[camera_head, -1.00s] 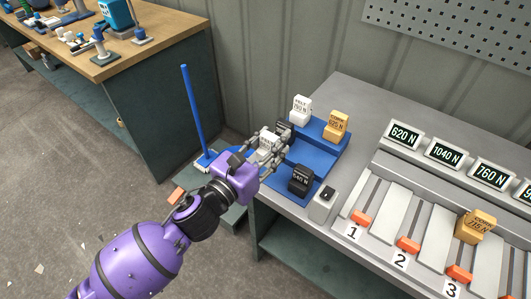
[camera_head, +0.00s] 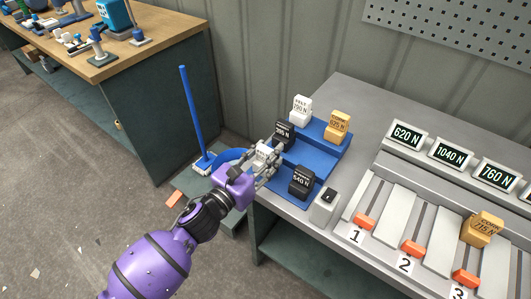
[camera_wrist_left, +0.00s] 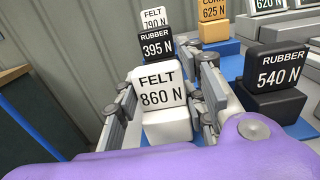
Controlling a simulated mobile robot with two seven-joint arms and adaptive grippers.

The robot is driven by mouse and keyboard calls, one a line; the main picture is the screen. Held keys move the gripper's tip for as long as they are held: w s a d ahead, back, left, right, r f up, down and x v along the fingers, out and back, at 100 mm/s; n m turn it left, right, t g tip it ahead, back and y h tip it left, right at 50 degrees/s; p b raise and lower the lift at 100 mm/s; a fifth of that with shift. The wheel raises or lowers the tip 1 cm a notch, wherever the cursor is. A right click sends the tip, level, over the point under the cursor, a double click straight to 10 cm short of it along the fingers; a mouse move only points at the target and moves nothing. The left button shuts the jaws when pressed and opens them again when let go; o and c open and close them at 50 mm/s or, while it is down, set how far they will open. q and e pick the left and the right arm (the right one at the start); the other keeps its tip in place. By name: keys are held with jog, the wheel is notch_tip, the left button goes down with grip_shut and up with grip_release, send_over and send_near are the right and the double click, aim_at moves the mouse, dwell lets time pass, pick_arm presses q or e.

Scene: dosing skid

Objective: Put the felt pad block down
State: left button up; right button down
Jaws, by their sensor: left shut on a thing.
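The white felt block marked 860 N (camera_wrist_left: 160,107) is between the fingers of my left gripper (camera_wrist_left: 163,105) in the left wrist view. The gripper is shut on it, and the block looks upright. In the head view the white block (camera_head: 262,153) and my left gripper (camera_head: 267,157) are at the left edge of the blue stepped tray (camera_head: 323,160). I cannot tell whether the block's underside touches anything. A second white felt block, marked 790 N (camera_head: 302,109), stands on the tray's back step. My right gripper is not in view.
Black rubber blocks marked 395 N (camera_head: 284,134) and 540 N (camera_head: 301,182) and a cork block marked 625 N (camera_head: 338,125) stand on the tray. Numbered lanes with displays (camera_head: 406,134) lie right; a cork block (camera_head: 482,229) sits there. A blue-handled broom (camera_head: 188,112) stands left.

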pick_arm(q)
jog(key=o, duration=1.3)
jog(key=shift+f, duration=0.1)
jog(key=shift+c, duration=0.2)
jog(key=shift+s+r, duration=0.1)
jog(key=shift+r, duration=0.1)
jog(key=v, duration=1.2)
jog(key=shift+b, duration=0.45)
jog(key=shift+f, duration=0.1)
